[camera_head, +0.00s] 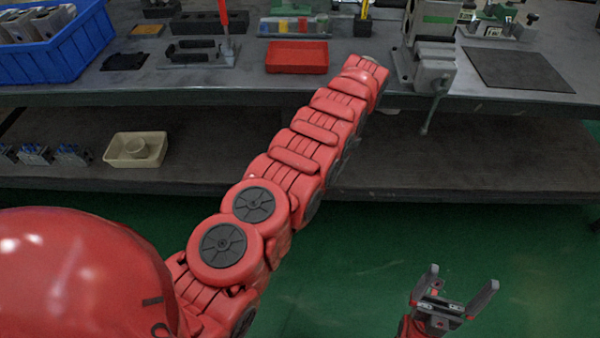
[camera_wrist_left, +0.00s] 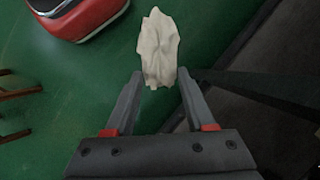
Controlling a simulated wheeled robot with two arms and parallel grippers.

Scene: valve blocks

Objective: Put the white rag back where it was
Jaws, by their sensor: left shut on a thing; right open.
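The white rag (camera_wrist_left: 158,45) shows in the left wrist view, crumpled and upright between the fingertips of my left gripper (camera_wrist_left: 159,78), which is shut on it. Green floor lies behind the rag in that view. In the head view my left arm reaches over the workbench's front edge; its gripper and the rag are hidden there. My right gripper (camera_head: 462,281) is open and empty, low over the green floor at the lower right of the head view.
The grey workbench (camera_head: 225,97) holds a blue bin (camera_head: 60,50), a red tray (camera_head: 297,57), a vise (camera_head: 432,65) and a dark mat (camera_head: 515,70). The lower shelf (camera_head: 480,160) carries a cream container (camera_head: 136,149) at left; its right part is clear.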

